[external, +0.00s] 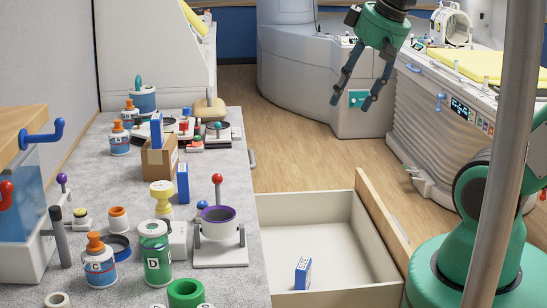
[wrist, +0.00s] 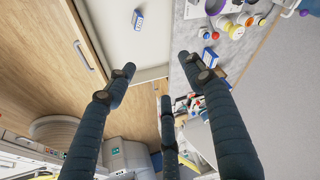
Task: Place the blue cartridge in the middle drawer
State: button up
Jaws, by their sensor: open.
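A blue-and-white cartridge (external: 302,273) stands upright on the floor of an open white drawer (external: 340,222), near its front-left part. In the wrist view the cartridge (wrist: 138,20) lies at the top, inside the drawer (wrist: 108,30). Which drawer level this is, I cannot tell. A second blue box (external: 183,183) stands on the counter, and a third (external: 156,128) sticks out of a small cardboard box. My gripper (external: 352,101) is open and empty, high above the floor beyond the drawer, fingers pointing down. It is apart from every cartridge.
The grey counter (external: 120,205) at left is crowded with bottles, a purple-rimmed cup holder (external: 219,225) and other small items. A wooden drawer front (external: 382,215) stands on the right of the drawer. Wood floor (external: 305,160) is free behind it.

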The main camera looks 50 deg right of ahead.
jog(key=s+r, duration=0.1)
jog(key=s+r+n, duration=0.1)
jog(key=s, duration=0.1)
jog(key=shift+a, duration=0.15)
jog(key=shift+w, duration=0.1)
jog(key=o, duration=1.2)
jog(key=w+d+f+m+g+y+b, duration=0.1)
jog(key=w+d+f+m+g+y, duration=0.25)
jog(key=d+f+m, duration=0.6)
jog(key=w+d+f+m+g+y+b, duration=0.2)
jog(key=w+d+f+m+y, duration=0.25)
jog(key=d+f, duration=1)
jog(key=s+d+f+m+t+y, duration=0.1)
jog(key=s+d+f+m+t, duration=0.3)
jog(key=f, duration=0.5)
jog(key=s+d+f+m+t+y+b, duration=0.1)
jog(key=s+d+f+m+t+y, duration=0.1)
jog(key=s+d+f+m+t, duration=0.2)
jog(key=s+d+f+m+t+y+b, duration=0.1)
jog(key=s+d+f+m+t, duration=0.3)
jog(key=f, duration=1.2)
jog(key=s+d+t, duration=0.1)
jog(key=s+d, duration=0.3)
jog(key=d, duration=0.2)
jog(key=shift+d+m+y, duration=0.2)
jog(key=shift+m+y, duration=0.2)
